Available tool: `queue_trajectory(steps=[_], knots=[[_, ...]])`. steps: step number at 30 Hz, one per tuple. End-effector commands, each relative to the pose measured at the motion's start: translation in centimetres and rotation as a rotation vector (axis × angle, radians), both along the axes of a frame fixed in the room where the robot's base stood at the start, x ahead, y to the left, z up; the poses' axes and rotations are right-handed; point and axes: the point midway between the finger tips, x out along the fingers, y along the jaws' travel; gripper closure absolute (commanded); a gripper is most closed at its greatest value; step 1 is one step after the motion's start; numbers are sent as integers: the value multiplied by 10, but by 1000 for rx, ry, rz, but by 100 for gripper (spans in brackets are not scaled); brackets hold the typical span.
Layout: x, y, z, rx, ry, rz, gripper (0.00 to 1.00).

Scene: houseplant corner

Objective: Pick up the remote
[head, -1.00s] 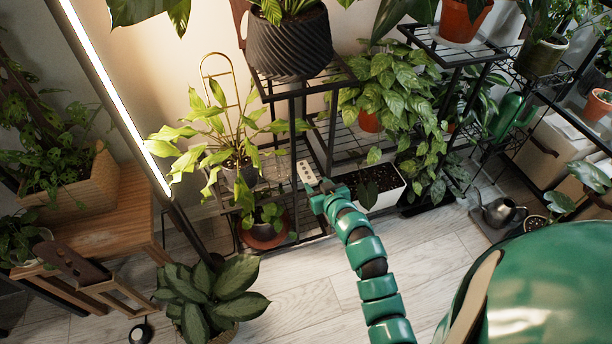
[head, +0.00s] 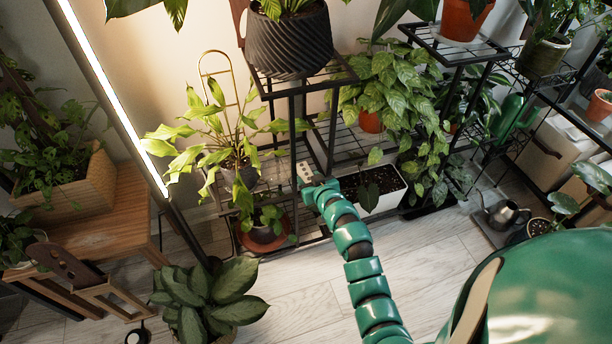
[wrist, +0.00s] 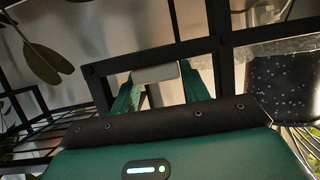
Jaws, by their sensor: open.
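The remote (head: 305,172) is pale with small dark buttons. In the head view it is by the lower part of the black plant stand, just beyond the tip of my green arm. My gripper (head: 316,187) is right in front of it, at its lower end. In the wrist view my gripper (wrist: 161,88) is open, with a green finger on each side. The pale end of the remote (wrist: 155,74) shows between the fingertips. I cannot tell whether either finger touches it.
Black stand bars (wrist: 150,58) cross close around my fingers. A white planter (head: 384,199) stands just right of my gripper, and a terracotta-potted plant (head: 264,232) is to its left. A leafy floor plant (head: 210,298) is at the lower left. The floor (head: 300,290) in front is clear.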

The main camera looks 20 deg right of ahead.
Motion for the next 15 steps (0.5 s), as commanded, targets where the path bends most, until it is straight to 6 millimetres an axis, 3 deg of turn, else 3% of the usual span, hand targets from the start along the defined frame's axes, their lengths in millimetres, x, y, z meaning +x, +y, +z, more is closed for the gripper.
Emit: queue_trajectory(steps=[1,5,15], knots=[[0,0,0,0,0,0,58],[0,0,0,0,-1,0,84],[-1,0,3,0,-1,0,84]])
